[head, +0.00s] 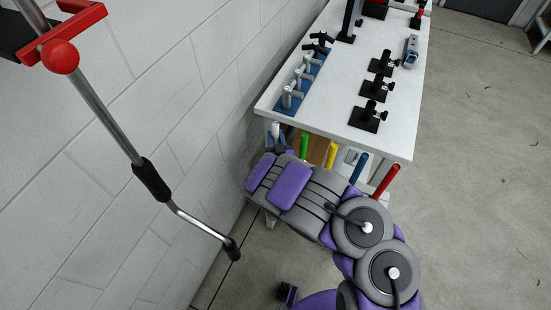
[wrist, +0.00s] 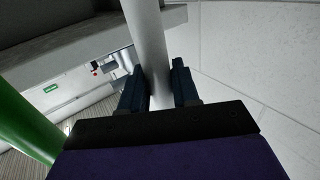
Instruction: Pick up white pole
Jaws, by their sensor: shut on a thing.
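The white pole (wrist: 149,45) runs down between the two fingers of my gripper (wrist: 158,88) in the wrist view. My gripper is shut on it, and the pole stands close to upright there. In the head view, my gripper (head: 279,148) is at the near left corner of the table, below the tabletop. Only a short piece of the white pole (head: 275,130) shows there, and the rest is hidden by my arm and the table.
Green (head: 304,146), yellow (head: 331,154), blue (head: 359,168) and red (head: 385,181) poles stand along the near end of the white table (head: 335,128). Blue and black fixtures sit on top. A block wall (head: 150,80) is close at left, with a metal crank bar (head: 108,120). Open floor lies right.

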